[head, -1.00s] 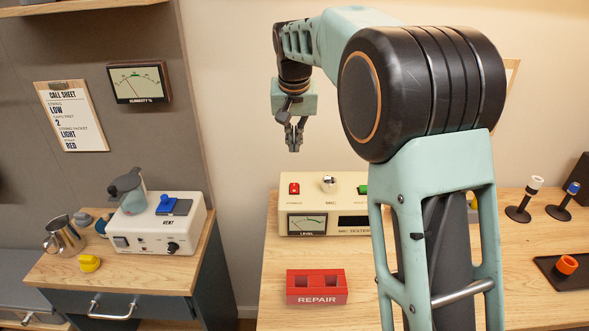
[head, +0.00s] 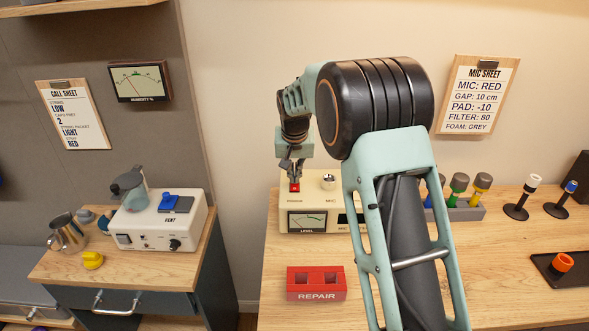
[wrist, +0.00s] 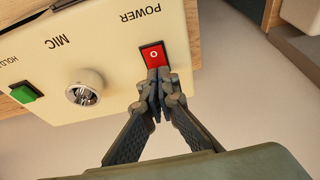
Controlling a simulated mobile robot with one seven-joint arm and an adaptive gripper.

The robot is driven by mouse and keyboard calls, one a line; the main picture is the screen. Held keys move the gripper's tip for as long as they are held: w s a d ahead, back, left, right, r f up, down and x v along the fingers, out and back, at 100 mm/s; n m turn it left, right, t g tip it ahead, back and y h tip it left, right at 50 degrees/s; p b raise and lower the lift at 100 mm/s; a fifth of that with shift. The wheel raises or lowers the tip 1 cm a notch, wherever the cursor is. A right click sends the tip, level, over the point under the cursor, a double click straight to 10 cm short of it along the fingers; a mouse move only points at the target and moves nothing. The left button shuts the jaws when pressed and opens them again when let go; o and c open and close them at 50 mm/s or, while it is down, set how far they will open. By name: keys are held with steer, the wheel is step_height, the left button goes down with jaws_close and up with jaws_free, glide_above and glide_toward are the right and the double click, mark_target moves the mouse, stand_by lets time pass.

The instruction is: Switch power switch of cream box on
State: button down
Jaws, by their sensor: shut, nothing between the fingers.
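The cream box (head: 312,208) stands on the wooden bench, with a level meter on its front. Its red power switch (wrist: 153,53) lies on the top panel beside the word POWER, with a white O mark showing. The switch also shows in the head view (head: 294,188). My gripper (wrist: 158,80) is shut and empty, with its fingertips at the near edge of the switch in the wrist view. They cover part of that edge, and I cannot tell whether they touch it. In the head view my gripper (head: 294,178) is right above the switch.
A silver knob (wrist: 85,93) and a green switch (wrist: 26,93) sit on the same panel. A red REPAIR block (head: 317,284) lies in front of the box. A white device (head: 160,231) stands on the separate left cabinet. Bench space right of the block is clear.

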steer(key=shift+w+f+b, duration=0.1)
steer(key=shift+f+b, duration=0.4)
steer(key=shift+w+r, duration=0.1)
steer(key=shift+r, duration=0.05)
steer(key=shift+s, duration=0.25)
steer(key=shift+s+b, duration=0.4)
steer(key=shift+s, duration=0.25)
